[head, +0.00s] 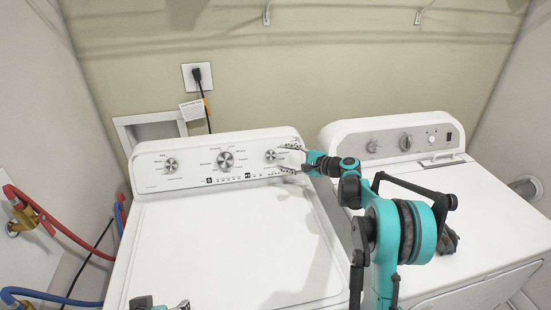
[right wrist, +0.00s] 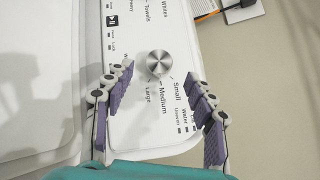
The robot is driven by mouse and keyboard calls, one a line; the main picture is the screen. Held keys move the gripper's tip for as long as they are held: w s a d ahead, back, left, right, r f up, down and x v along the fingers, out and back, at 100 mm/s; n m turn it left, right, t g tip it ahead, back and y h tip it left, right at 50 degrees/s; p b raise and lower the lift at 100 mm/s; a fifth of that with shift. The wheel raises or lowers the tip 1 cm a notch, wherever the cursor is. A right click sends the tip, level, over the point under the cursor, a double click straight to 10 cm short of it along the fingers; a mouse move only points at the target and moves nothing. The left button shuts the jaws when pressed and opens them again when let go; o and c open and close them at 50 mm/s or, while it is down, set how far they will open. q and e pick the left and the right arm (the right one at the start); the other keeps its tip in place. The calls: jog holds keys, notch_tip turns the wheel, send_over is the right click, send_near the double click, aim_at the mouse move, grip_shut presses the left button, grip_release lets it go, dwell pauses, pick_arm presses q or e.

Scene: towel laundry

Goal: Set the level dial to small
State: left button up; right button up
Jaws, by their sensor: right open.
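The level dial (head: 270,156) is a round silver knob at the right end of the left machine's white control panel. In the right wrist view the dial (right wrist: 160,65) has the labels Small, Medium and Large beside it; I cannot tell which one it points to. My right gripper (head: 284,159) is open, its fingertips close to the dial. In the right wrist view the two fingers of the right gripper (right wrist: 159,80) are on either side, with the dial between their tips; contact is not clear. Part of my left gripper (head: 165,304) shows at the bottom edge, mostly cut off.
The panel has a larger centre dial (head: 225,160) and a left dial (head: 171,165). The washer lid (head: 220,245) is flat and bare. A second machine (head: 470,210) stands to the right. Red and blue hoses (head: 60,235) run at the left. A wall outlet (head: 197,76) is behind.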

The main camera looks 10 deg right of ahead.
aim_at(272, 155)
pick_arm(q)
jog(key=shift+f+b, duration=0.45)
jog(key=shift+f, duration=0.2)
pick_arm(e)
jog(key=shift+x, duration=2.4)
jog(key=shift+d, duration=0.1)
jog(key=c, duration=1.2)
jog(key=shift+o, duration=0.2)
pick_arm(q)
jog(key=shift+r, duration=0.1)
